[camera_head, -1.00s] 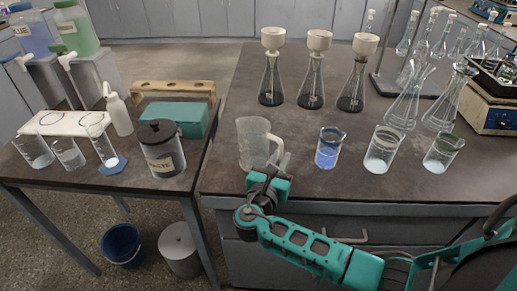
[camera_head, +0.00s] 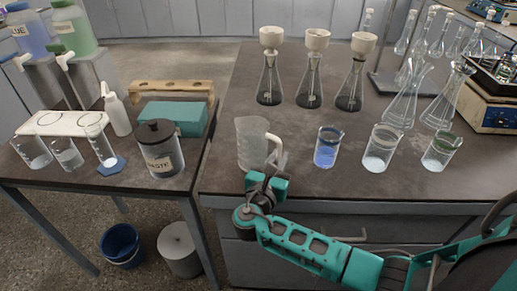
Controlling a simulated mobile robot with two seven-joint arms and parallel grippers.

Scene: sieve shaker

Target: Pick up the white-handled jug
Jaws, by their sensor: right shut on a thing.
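The white-handled jug (camera_head: 250,143) is clear and frosted, and stands upright near the front edge of the dark bench. Its white handle (camera_head: 277,149) faces right. My right gripper (camera_head: 268,178) comes in from the front, at the lower end of the handle, and is shut on the jug. The fingertips are partly hidden by the gripper's own body. I cannot tell whether the jug's base is clear of the bench. My left gripper is not in view.
A beaker of blue liquid (camera_head: 327,148) stands just right of the jug, with two more beakers (camera_head: 381,150) (camera_head: 440,152) beyond. Flasks with white funnels (camera_head: 312,85) stand behind. A waste jar (camera_head: 160,150) is on the left table, across a gap.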

